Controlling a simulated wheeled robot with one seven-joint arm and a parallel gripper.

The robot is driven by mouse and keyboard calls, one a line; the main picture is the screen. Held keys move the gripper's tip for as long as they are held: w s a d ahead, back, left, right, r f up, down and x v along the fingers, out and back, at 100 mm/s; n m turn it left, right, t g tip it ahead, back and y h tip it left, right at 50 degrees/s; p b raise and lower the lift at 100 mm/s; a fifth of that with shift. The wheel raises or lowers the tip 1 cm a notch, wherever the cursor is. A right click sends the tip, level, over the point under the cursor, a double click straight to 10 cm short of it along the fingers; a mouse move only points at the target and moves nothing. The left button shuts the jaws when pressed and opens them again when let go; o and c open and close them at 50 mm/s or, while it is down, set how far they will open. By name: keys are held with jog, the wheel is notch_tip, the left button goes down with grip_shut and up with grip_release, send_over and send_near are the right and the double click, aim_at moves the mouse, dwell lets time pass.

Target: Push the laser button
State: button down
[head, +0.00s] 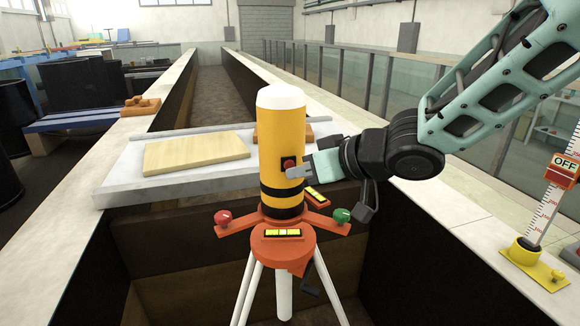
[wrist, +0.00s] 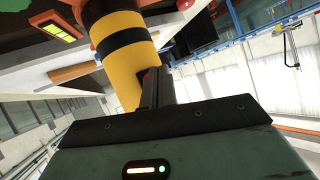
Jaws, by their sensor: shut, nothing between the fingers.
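The laser (head: 279,130) is an upright yellow cylinder with a white top and black bands, on an orange tripod base (head: 283,243) with white legs. Its red button (head: 289,162) sits in a dark square on the cylinder's side. My gripper (head: 292,171) comes in from the right, shut and empty, its tips at the cylinder just below the button. I cannot tell whether they touch. In the wrist view the yellow and black cylinder (wrist: 124,50) stands right beyond my shut fingers (wrist: 155,88). The button's face is hidden there.
A red knob (head: 222,217) and a green knob (head: 341,215) stick out from the tripod base. Behind is a pale slab with a wooden board (head: 195,152). Flume walls run along both sides. A ruler stand with an OFF sign (head: 563,168) stands at the right.

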jog(key=shift+s+d, duration=0.25)
jog(key=shift+s, duration=0.65)
jog(key=shift+s+d, duration=0.3)
jog(key=shift+s, duration=0.6)
jog(key=shift+s+d, duration=0.25)
jog(key=shift+s, duration=0.65)
jog(key=s+d+f+m+g+h+b, duration=0.1)
jog(key=s+d+f+h+b, duration=0.25)
jog(key=f, duration=0.25)
jog(key=s+d+f+h+b, duration=0.2)
jog(key=s+f+h+b, duration=0.15)
jog(key=f, duration=0.25)
jog(key=s+d+f+g+h+b, duration=0.1)
jog(key=s+d+f+g+b, duration=0.1)
jog(key=s, duration=0.5)
jog(key=s+d+f+g+h+b, duration=0.1)
jog(key=s+d+f+g+b, duration=0.1)
jog(key=s+f, duration=0.4)
jog(key=shift+s+d+n+g+b, duration=0.4)
jog(key=shift+s+g, duration=0.35)
jog(key=shift+g, duration=0.35)
